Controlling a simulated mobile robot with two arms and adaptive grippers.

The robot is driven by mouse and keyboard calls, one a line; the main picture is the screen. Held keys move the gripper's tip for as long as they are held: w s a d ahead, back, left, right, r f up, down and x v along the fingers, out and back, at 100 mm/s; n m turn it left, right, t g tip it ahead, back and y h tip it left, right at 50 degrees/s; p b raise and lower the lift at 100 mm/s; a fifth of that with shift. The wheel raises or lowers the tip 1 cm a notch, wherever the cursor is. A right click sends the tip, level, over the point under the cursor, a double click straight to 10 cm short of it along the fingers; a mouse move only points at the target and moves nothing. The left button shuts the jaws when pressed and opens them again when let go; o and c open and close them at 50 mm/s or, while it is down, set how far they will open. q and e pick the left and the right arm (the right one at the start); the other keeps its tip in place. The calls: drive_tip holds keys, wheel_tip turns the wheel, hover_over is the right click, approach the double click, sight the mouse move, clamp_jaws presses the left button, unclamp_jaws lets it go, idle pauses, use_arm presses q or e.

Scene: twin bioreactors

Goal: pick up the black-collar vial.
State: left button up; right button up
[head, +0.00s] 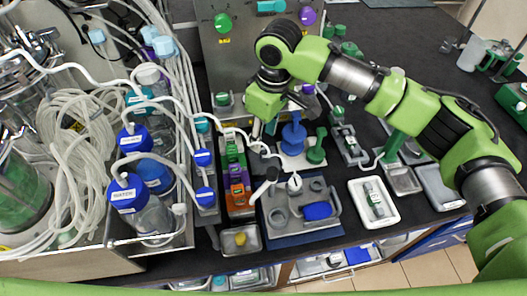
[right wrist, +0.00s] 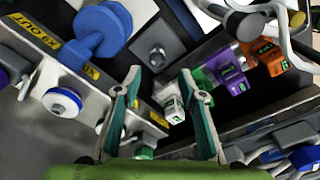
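I cannot pick out a black-collar vial with certainty in either view. My right gripper (head: 266,128) hangs over the bench near the panel, beside the rack of coloured blocks. In the right wrist view my right gripper (right wrist: 159,78) is open, its two teal-lined fingers apart with nothing held between them. A small white piece with a green label (right wrist: 172,103) shows beyond and between the fingers. A grey square with a round knob (right wrist: 158,57) lies past the fingertips. My left gripper is not in view.
A narrow rack (head: 240,211) holds coloured blocks, including a purple block (right wrist: 224,72) and an orange block (right wrist: 265,55). Blue-capped bottles (head: 128,193) and tubing crowd the left. A white tray (head: 392,217) lies right. A blue stand (head: 293,137) is close to the gripper.

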sight(264, 147)
drive_tip(key=shift+w+a+f, duration=0.1)
drive_tip(key=shift+f, duration=0.35)
drive_tip(key=shift+f+p, duration=0.3)
drive_tip(key=shift+f, duration=0.25)
drive_tip(key=f, duration=0.2)
drive_tip(key=f+p, duration=0.1)
drive_tip(key=shift+w+f, duration=0.2)
drive_tip(key=shift+f, duration=0.4)
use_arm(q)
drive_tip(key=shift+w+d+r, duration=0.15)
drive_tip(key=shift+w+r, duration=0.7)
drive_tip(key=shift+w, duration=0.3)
use_arm(e)
drive_tip(key=c, duration=0.9)
